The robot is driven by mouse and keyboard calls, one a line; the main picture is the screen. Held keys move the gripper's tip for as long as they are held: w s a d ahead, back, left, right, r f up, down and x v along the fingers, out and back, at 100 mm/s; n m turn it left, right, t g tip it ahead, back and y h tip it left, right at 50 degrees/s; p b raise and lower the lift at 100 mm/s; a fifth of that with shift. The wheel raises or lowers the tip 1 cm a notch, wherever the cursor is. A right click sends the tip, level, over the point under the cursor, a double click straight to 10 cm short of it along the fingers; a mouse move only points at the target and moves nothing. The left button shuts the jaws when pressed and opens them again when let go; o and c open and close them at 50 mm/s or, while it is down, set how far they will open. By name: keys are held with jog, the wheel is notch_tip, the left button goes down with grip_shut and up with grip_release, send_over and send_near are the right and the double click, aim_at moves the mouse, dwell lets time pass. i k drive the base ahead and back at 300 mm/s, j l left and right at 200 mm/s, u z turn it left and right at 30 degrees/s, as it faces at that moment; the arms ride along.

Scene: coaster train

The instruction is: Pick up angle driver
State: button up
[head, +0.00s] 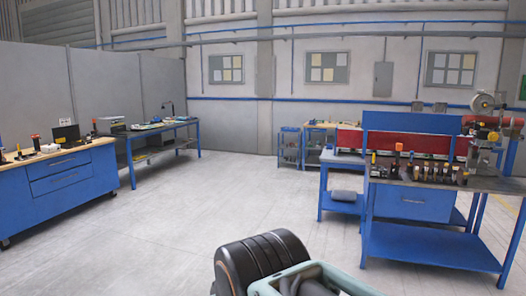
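I cannot make out an angle driver for certain; the tools in view are too small to tell apart. Several small tools stand on the right workbench (437,205), some of them upright along its front, with orange and yellow parts. More small items lie on the wooden top of the left blue cabinet bench (60,187). Part of my arm (262,262) shows at the bottom centre, black and pale teal. My gripper's fingers do not show.
Another blue bench (160,135) stands against the left partition (120,85). Smaller blue stands (289,147) are at the back wall. The light concrete floor (215,195) between the left and right benches is clear. The right bench has a low shelf (430,245).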

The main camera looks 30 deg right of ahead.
aim_at(399, 146)
jog(key=z, duration=1.9)
jog(key=i+u, duration=0.2)
jog(key=i, duration=0.65)
jog(key=i+j, duration=0.1)
jog(key=i, duration=2.25)
jog(key=i+j+z, duration=0.15)
jog(key=i+z, duration=0.15)
jog(key=i, duration=0.15)
jog(key=i+j+z, duration=0.3)
jog(key=i, duration=0.2)
jog(key=i+j+z, duration=0.2)
jog(key=z, duration=0.15)
jog(key=i+j+z, duration=0.7)
jog(key=i, duration=0.2)
jog(key=l, duration=0.1)
